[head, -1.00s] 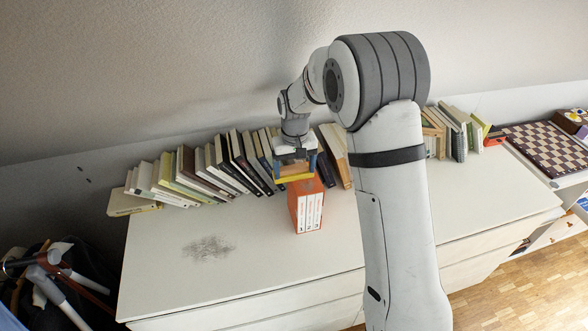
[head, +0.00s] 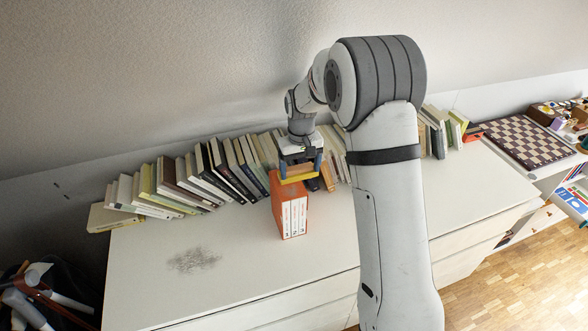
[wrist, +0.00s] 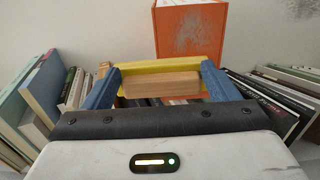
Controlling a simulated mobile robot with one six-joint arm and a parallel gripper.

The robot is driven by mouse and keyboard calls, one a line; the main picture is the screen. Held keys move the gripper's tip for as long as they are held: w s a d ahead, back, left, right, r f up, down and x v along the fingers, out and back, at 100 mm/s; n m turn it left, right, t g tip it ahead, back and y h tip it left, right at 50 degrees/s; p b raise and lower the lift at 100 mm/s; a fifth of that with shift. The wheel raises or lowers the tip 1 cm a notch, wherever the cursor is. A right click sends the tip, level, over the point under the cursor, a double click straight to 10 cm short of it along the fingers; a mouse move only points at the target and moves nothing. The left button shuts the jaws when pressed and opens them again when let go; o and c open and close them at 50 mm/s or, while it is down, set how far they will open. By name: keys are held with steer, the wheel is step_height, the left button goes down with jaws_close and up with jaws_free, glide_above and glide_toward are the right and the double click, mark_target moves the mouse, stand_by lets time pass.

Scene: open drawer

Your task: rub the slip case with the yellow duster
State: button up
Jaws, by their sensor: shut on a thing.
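The slip case (head: 284,204) is an orange box standing on the white cabinet top, with several white book spines facing the front. In the wrist view the slip case (wrist: 190,14) shows at the top centre, with a grey smudge on its orange face. My gripper (head: 299,172) is shut on the yellow duster (head: 300,179), just behind and above the case. In the wrist view my gripper (wrist: 160,82) has its blue fingers on both ends of the duster (wrist: 165,66), which has a wooden block. The duster overlaps the case's lower edge there; I cannot tell whether they touch.
A leaning row of books (head: 190,180) runs along the wall behind the case. A grey smudge (head: 193,260) lies on the cabinet top (head: 240,275) at front left. A chessboard (head: 528,141) is at the far right. The cabinet top around the smudge is clear.

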steer(key=shift+w+a+f, duration=0.1)
steer(key=shift+w+a, duration=0.15)
steer(key=shift+w, duration=0.5)
steer(key=shift+s+a, duration=0.3)
steer(key=shift+a, duration=0.9)
steer(key=shift+s+a, duration=0.35)
steer(key=shift+a, duration=0.8)
steer(key=shift+s+a, duration=0.3)
steer(key=shift+a, duration=0.9)
steer(key=shift+r, duration=0.3)
